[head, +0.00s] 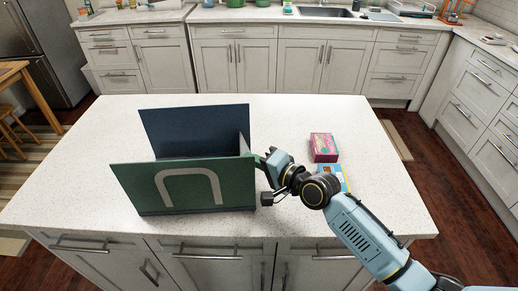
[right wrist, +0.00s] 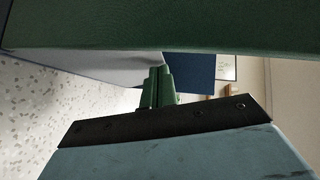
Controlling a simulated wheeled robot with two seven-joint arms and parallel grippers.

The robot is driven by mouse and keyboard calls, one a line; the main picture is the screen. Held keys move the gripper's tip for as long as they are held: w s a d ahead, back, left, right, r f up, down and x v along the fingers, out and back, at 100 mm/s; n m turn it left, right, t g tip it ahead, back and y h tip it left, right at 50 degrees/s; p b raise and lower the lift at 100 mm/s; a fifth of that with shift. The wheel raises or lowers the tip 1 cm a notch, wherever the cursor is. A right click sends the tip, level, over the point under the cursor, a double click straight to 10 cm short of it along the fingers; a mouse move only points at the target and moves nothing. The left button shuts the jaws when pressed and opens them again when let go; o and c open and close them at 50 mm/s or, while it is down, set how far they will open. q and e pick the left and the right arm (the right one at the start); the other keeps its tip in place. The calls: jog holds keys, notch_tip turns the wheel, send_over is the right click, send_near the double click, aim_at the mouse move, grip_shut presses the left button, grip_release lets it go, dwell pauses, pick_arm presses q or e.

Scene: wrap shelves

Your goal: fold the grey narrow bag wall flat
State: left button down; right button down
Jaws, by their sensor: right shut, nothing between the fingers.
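The bag stands open on the white island counter, left of centre in the head view. Its near wall is green (head: 185,187) with a pale arch-shaped handle mark, and its far wall is dark blue (head: 193,130). The grey narrow wall (head: 243,146) joins them at the right end and leans inward; it also shows as a pale grey panel in the right wrist view (right wrist: 100,66). My right gripper (head: 258,160) is at this right end, its shut green fingers (right wrist: 160,85) close to the grey wall. I cannot tell whether they touch it. My left gripper is not in view.
A pink box (head: 323,147) and a blue and yellow box (head: 333,176) lie on the counter (head: 80,150), right of the bag and near my right arm. The counter's left side and far right are clear. Cabinets and a sink stand behind.

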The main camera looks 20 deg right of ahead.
jog(key=shift+w+a+p, duration=0.1)
jog(key=shift+a+p, duration=0.2)
jog(key=shift+a, duration=0.1)
jog(key=shift+a+p, duration=0.3)
jog(key=shift+a, duration=0.15)
jog(key=shift+w, duration=0.1)
jog(key=shift+a, duration=0.1)
